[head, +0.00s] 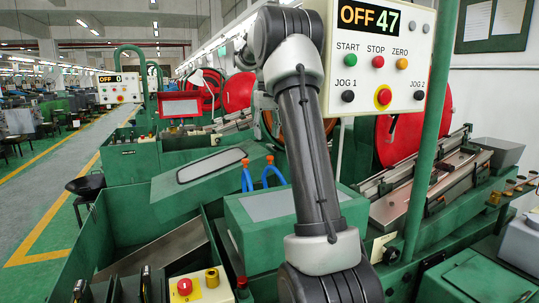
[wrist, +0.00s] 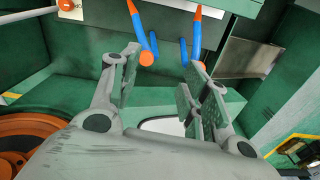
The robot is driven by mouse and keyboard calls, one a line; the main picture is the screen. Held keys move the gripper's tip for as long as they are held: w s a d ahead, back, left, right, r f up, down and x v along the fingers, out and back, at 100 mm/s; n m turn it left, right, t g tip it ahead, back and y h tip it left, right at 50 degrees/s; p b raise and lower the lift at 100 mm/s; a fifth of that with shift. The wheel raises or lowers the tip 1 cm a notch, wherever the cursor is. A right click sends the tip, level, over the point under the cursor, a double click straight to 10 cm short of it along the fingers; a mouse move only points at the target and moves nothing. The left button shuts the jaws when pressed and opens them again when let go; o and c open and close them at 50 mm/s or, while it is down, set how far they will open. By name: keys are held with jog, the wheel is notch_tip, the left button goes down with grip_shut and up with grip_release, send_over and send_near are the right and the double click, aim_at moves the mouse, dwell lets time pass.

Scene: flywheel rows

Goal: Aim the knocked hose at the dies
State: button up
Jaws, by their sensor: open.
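Two blue hoses with orange ends rise from the green machine, a left one (head: 247,180) and a right one (head: 274,174). In the wrist view the left hose (wrist: 139,30) and the right hose (wrist: 196,36) lie just beyond the fingers. An orange piece shows at the lower end of the left hose, beside the left finger. I cannot tell which hose is the knocked one. My gripper (wrist: 163,64) is open with nothing between its fingers. In the head view it is hidden behind my arm. I cannot make out the dies.
A control box (head: 380,55) reading OFF 47 hangs at the upper right on a green post (head: 432,120). A red flywheel (head: 415,125) stands behind it. A green bin (head: 150,250) is at the lower left.

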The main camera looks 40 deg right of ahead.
jog(key=d, duration=0.1)
jog(key=w+d+f, duration=0.1)
jog(key=shift+w+d+f, duration=0.15)
jog(key=shift+d+f, duration=0.15)
notch_tip(320, 180, down, 8)
jog(key=shift+r, duration=0.2)
grip_shut()
